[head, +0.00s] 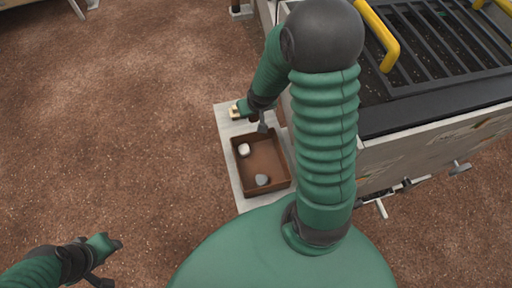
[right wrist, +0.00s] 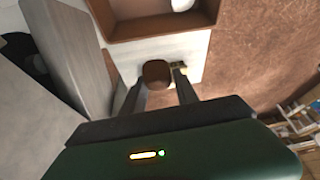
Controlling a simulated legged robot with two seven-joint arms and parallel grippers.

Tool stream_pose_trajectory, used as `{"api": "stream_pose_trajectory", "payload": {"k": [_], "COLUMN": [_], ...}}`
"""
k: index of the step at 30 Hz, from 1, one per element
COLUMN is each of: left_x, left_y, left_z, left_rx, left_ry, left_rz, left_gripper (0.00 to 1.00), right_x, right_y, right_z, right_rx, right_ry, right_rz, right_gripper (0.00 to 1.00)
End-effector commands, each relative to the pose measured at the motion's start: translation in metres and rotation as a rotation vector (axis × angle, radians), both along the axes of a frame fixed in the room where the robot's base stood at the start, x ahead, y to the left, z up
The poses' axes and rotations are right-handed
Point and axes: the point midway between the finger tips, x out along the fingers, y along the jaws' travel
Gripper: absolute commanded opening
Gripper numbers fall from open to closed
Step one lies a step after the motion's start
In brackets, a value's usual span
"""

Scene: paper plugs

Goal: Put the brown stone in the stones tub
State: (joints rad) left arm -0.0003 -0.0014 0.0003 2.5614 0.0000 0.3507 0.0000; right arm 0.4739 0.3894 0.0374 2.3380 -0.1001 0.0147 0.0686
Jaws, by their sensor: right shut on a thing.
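The brown stone (right wrist: 157,72) sits between the fingertips of my right gripper (right wrist: 160,82) in the right wrist view. My right gripper (head: 251,118) is shut on it, just beyond the far end of the stones tub in the head view. I cannot make out the stone there. The tub (head: 269,191) is a brown open box holding a white stone (head: 244,149) and a grey stone (head: 262,180). The tub also shows at the top of the right wrist view (right wrist: 165,27). My left gripper (head: 106,262) is open and empty at the lower left, over the ground.
The tub stands on a pale board (head: 226,126). A small yellowish item (right wrist: 181,67) lies on it near my right fingertip. A large pale box with a dark grate (head: 440,45) and yellow handles (head: 378,35) stands at the right. Brown ground at left is clear.

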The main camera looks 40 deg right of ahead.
Motion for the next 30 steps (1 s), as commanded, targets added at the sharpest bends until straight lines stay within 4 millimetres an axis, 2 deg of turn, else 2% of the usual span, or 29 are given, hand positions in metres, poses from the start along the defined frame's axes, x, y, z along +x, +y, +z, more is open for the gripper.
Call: {"api": "stream_pose_trajectory", "payload": {"k": [1, 4, 14, 23, 24, 28, 30], "left_x": [0.000, 0.001, 0.001, 0.001, 0.001, 0.001, 0.001], "left_y": [0.000, 0.000, 0.000, 0.000, 0.000, 0.000, 0.000], "left_z": [-0.006, -0.011, -0.024, -0.024, -0.024, -0.024, -0.024], "left_rx": [0.000, 0.000, 0.000, 0.000, 0.000, 0.000, 0.000], "left_ry": [-0.001, -0.001, -0.001, -0.001, -0.001, -0.001, -0.001], "left_rz": [0.001, 0.001, 0.001, 0.000, 0.000, 0.001, 0.001], "left_gripper": [0.41, 0.41, 0.41, 0.41, 0.41, 0.41, 0.41], "right_x": [0.001, 0.003, 0.003, 0.004, 0.004, 0.004, 0.004], "right_y": [0.001, 0.001, 0.001, 0.001, 0.001, 0.001, 0.001], "right_z": [-0.016, -0.040, -0.091, -0.095, -0.095, -0.095, -0.095], "right_rx": [0.001, 0.002, 0.003, 0.001, 0.001, 0.002, 0.002], "right_ry": [0.006, 0.010, 0.006, 0.005, 0.005, 0.005, 0.005], "right_rz": [0.003, 0.003, 0.003, 0.003, 0.003, 0.003, 0.003], "right_gripper": [0.00, 0.00, 0.00, 0.00, 0.40, 0.57, 0.58]}}
